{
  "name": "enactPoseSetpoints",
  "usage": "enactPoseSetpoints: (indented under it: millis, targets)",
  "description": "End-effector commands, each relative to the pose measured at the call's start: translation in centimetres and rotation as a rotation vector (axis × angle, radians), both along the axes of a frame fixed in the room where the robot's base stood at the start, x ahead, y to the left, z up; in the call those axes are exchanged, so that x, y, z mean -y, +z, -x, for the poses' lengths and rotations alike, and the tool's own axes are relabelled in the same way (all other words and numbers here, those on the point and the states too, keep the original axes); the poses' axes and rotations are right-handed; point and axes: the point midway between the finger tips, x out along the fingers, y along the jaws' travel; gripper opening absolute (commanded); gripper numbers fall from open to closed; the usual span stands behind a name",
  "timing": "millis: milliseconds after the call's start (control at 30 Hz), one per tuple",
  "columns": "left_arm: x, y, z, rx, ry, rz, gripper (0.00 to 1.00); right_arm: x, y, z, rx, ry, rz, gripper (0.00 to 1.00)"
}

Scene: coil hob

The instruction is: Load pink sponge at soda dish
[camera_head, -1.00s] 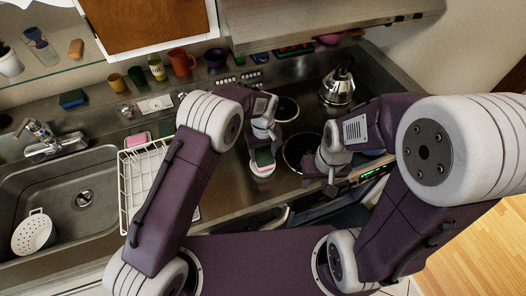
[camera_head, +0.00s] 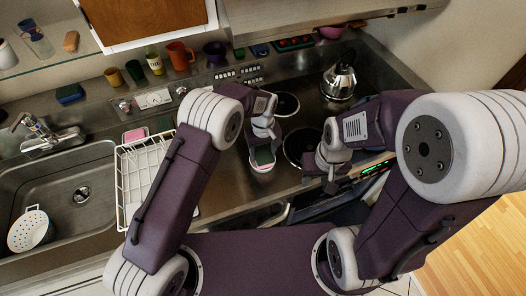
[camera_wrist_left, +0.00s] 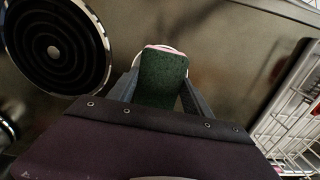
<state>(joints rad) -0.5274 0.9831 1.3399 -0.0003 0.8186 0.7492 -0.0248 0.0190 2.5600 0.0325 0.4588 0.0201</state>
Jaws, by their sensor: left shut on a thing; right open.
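My left gripper (camera_head: 262,147) is shut on a sponge with a green face and a pink edge, which I take as the pink sponge (camera_wrist_left: 163,80). In the head view the sponge (camera_head: 264,155) is over the counter in front of the coils. A pale curved rim, perhaps the soda dish (camera_head: 262,171), shows at the sponge's far end. It also shows in the left wrist view (camera_wrist_left: 164,47). I cannot tell whether the sponge touches it. My right gripper (camera_head: 329,178) is open, near the counter's front edge.
A white wire rack (camera_head: 128,180) stands left of my left arm, beside the sink (camera_head: 95,175). Another pink block (camera_head: 135,134) lies behind the rack. Coil burners (camera_head: 300,145) and a kettle (camera_head: 338,80) are to the right. Cups (camera_head: 180,54) line the back.

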Motion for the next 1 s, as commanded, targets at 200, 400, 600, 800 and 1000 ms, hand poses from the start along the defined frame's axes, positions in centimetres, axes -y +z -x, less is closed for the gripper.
enactPoseSetpoints:
  millis: [200,400,600,800,1000]
  targets:
    - [0.0,-0.32,0.0,0.0,0.0,0.0,0.25,0.0,-0.22,0.01,0.0,0.0,0.0,0.41]
    - [0.0,-0.56,0.0,0.0,0.0,0.0,0.25,0.0,-0.37,0.0,0.0,0.0,0.0,0.41]
    - [0.0,-0.8,0.0,0.0,0.0,0.0,0.25,0.0,-0.53,0.01,0.0,0.0,0.0,0.41]
    - [0.01,-0.93,-0.01,0.0,0.0,0.0,0.25,0.0,-0.6,0.0,0.0,0.0,0.0,0.41]
    - [0.0,-0.94,0.0,0.0,0.0,0.0,0.25,0.0,-0.59,0.0,0.0,0.0,0.0,0.41]
